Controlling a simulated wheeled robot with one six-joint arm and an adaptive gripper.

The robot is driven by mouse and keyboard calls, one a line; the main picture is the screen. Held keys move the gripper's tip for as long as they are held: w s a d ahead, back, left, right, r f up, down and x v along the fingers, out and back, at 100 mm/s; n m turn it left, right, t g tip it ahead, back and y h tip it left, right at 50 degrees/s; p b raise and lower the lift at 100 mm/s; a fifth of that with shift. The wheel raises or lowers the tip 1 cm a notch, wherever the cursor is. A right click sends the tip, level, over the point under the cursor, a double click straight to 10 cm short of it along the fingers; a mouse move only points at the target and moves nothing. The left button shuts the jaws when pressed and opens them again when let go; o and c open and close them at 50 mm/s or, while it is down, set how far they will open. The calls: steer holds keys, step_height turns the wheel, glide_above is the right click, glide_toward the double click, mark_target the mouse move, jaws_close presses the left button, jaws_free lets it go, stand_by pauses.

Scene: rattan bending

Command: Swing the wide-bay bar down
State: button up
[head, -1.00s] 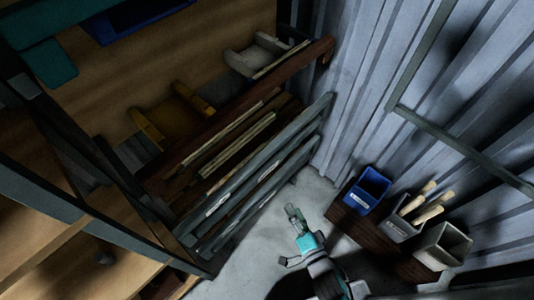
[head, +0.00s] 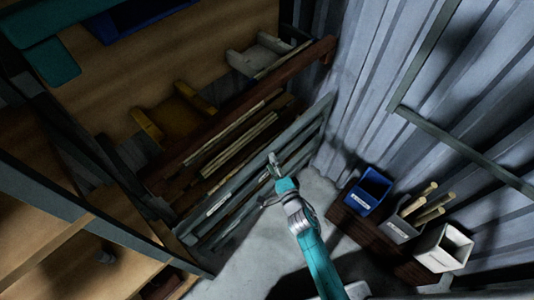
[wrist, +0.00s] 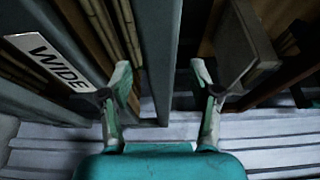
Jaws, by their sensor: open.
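A rack with long grey bars (head: 240,185) across its front stands in the middle of the head view. Small white labels sit on the bars, too small to read there. In the wrist view a white label reading "WIDE" (wrist: 55,60) is on a grey surface at the left. My gripper (head: 273,160) is at the bars, near their right half. In the wrist view my gripper (wrist: 160,78) is open, its two fingers apart. A grey upright-looking bar (wrist: 160,45) shows between the fingers; I cannot tell whether they touch it.
Rattan sticks (head: 240,145) lie in the rack behind the bars. A blue bin (head: 368,190), a grey bin with sticks (head: 402,226) and a pale empty bin (head: 444,248) stand at right beside the corrugated wall (head: 440,80). Grey floor (head: 260,255) is clear in front.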

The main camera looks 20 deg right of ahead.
steer(key=shift+w+a, duration=0.2)
steer(key=shift+w, duration=0.95)
steer(key=shift+w+a, duration=0.15)
steer(key=shift+w, duration=0.95)
jaws_close()
